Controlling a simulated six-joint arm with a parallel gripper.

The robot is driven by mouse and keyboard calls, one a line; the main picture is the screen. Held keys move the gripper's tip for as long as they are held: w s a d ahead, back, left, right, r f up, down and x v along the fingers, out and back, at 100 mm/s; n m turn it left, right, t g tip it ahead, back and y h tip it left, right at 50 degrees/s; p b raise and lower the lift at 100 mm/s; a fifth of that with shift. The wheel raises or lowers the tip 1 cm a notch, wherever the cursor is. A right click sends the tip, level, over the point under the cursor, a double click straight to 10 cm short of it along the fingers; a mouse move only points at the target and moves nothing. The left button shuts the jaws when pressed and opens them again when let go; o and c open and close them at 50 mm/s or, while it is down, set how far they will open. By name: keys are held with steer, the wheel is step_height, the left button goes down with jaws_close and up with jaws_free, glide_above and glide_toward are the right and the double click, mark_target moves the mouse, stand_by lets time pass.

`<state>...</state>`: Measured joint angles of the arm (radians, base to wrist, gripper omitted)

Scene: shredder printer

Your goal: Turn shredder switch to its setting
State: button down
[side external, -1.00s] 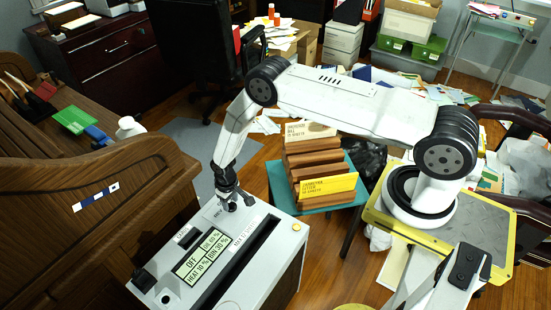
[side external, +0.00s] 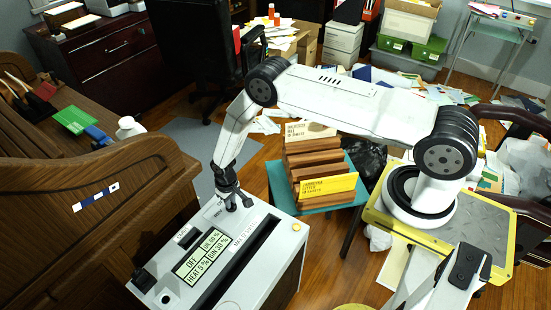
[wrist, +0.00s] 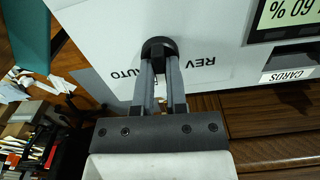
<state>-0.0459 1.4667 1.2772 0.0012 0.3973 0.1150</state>
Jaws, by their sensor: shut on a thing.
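The shredder (side external: 262,232) is a white box with a long dark slot on top. Its display (side external: 202,255) reads OFF, HEAT 5 % and other percentages, too small to read surely. The black round switch knob (wrist: 158,47) is on the top panel, between the printed labels "REV" and "AUTO" in the wrist view. My gripper (wrist: 162,72) is shut on the knob, one finger on each side. In the side view my gripper (side external: 238,203) reaches down to the far end of the shredder top and hides the knob.
A teal side table (side external: 355,192) with a wooden file rack (side external: 312,165) stands right of the shredder. A brown wooden desk (side external: 95,215) is close on the left. Papers litter the floor behind.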

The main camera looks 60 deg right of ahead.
steer(key=m, duration=1.1)
stand_by(0.5)
steer(key=c, duration=0.7)
jaws_free()
steer(key=shift+o, duration=0.2)
steer(key=shift+r, duration=0.1)
steer(key=shift+r, duration=3.85)
